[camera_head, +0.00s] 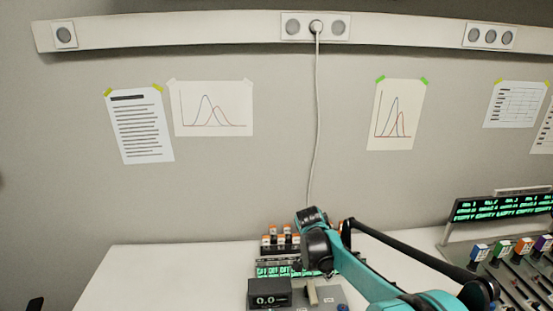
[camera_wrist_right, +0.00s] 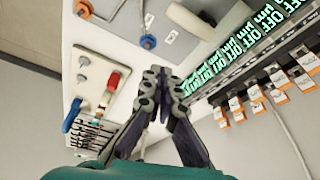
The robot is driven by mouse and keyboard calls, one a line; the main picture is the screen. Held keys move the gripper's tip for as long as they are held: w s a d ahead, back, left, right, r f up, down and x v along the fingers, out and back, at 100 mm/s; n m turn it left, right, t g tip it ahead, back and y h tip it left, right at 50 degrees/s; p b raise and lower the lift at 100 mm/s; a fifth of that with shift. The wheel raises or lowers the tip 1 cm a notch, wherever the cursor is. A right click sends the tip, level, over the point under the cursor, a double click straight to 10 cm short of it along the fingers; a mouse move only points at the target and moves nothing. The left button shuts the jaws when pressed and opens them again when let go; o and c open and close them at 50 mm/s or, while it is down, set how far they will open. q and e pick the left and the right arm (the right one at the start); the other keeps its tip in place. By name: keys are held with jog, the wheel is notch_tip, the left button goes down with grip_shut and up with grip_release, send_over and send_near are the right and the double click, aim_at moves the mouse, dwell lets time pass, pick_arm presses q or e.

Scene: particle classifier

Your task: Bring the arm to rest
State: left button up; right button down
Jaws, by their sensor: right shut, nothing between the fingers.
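My right arm (camera_head: 360,275) is teal and black and reaches in from the lower right over the table in the head view. Its wrist end is over the device with the green display, and the fingers are not clear there. In the right wrist view my right gripper (camera_wrist_right: 163,82) has its dark fingers together, with nothing between them. It is over the white table, beside the green display strip (camera_wrist_right: 240,45). I cannot see my left gripper.
A white table (camera_head: 150,275) holds a black "0.0" readout (camera_head: 269,293) and orange-and-white labelled pieces (camera_head: 283,238). A lit panel (camera_head: 500,207) stands at right. A pale board with red and blue handles (camera_wrist_right: 97,70) lies left in the wrist view. The table's left side is clear.

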jog(key=s+r+n+t+y, duration=0.1)
jog(key=s+r+n, duration=0.25)
jog(key=s, duration=0.35)
jog(key=s+r+n+t+y, duration=0.1)
jog(key=s+r+n+t, duration=0.2)
jog(key=s, duration=0.4)
jog(key=s+f+n+t+y+b, duration=0.1)
jog(key=s+f+n, duration=0.2)
jog(key=s+n, duration=0.4)
jog(key=s, duration=0.5)
jog(key=shift+s+a+f+t, duration=0.15)
jog(key=shift+f+t, duration=0.05)
jog(key=shift+t, duration=0.2)
